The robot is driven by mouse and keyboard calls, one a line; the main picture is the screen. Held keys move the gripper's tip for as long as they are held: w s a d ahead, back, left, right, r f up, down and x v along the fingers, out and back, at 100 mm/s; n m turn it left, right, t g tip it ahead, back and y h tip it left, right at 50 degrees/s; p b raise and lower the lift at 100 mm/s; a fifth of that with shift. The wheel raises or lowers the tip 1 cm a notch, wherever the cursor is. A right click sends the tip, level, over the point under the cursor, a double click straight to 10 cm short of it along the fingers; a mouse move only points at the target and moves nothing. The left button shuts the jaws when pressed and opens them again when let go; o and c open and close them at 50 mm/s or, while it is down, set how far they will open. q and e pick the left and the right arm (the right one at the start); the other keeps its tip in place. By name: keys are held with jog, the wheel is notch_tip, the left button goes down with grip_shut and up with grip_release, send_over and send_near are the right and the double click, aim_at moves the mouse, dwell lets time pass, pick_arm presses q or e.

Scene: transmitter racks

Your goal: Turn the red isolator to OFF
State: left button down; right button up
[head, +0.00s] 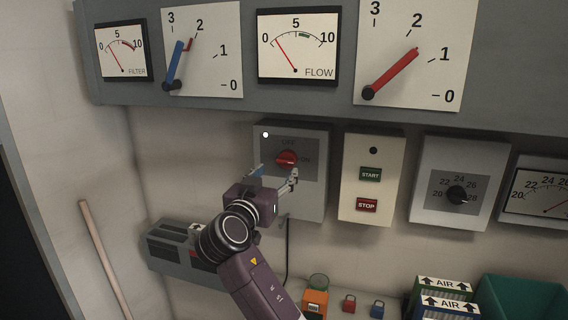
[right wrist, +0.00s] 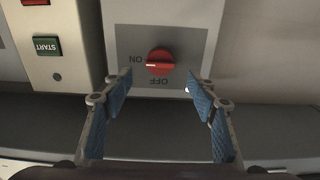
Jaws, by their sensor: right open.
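The red isolator (head: 286,158) is a round red knob on a grey box (head: 312,205) on the wall, marked OFF above and ON to its right. It also shows in the right wrist view (right wrist: 160,62), upside down, where its white pointer mark lies toward ON. My right gripper (head: 275,175) is just in front of and slightly below the knob. In the right wrist view my right gripper's blue-padded fingers (right wrist: 160,92) are spread apart with nothing between them, and the knob appears beyond the tips. My left gripper is not in view.
A box with a green START button (head: 370,174) and a red STOP button (head: 366,205) is right of the isolator box. A grey box with a black dial (head: 457,194) is farther right. Gauges and levers line the panel above. Small padlocks (head: 348,304) and a green bin (head: 520,296) are below.

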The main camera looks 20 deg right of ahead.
aim_at(285, 163)
jog(key=p+x, duration=0.3)
jog(key=x, duration=0.3)
jog(key=shift+w+d, duration=0.15)
jog(key=shift+w+d+f, duration=0.1)
jog(key=shift+w+d, duration=0.2)
jog(key=shift+w, duration=0.2)
jog(key=shift+c, duration=0.4)
jog(key=c, duration=1)
